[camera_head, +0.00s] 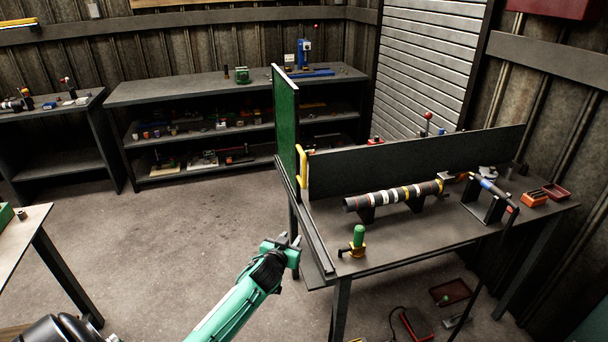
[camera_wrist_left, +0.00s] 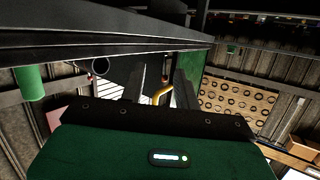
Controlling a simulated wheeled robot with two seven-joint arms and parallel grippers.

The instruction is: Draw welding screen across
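The welding screen is a green panel (camera_head: 286,117) standing upright at the left end of the workbench, seen nearly edge-on. A yellow handle (camera_head: 302,171) is on its near edge. My left gripper (camera_head: 291,240) is below and nearer than the handle, just left of the bench edge, and apart from it. In the left wrist view its two dark fingers (camera_wrist_left: 160,88) stand apart, with a yellow bar (camera_wrist_left: 161,93), likely the handle, showing in the gap beyond them. Nothing is held. My right gripper is in neither view.
The workbench (camera_head: 420,238) carries a shaft (camera_head: 395,196) on stands, a green-topped fitting (camera_head: 357,240) near its left front corner and small red trays (camera_head: 556,191). A dark upright panel (camera_head: 420,160) stands along its back. The floor to the left (camera_head: 170,240) is clear.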

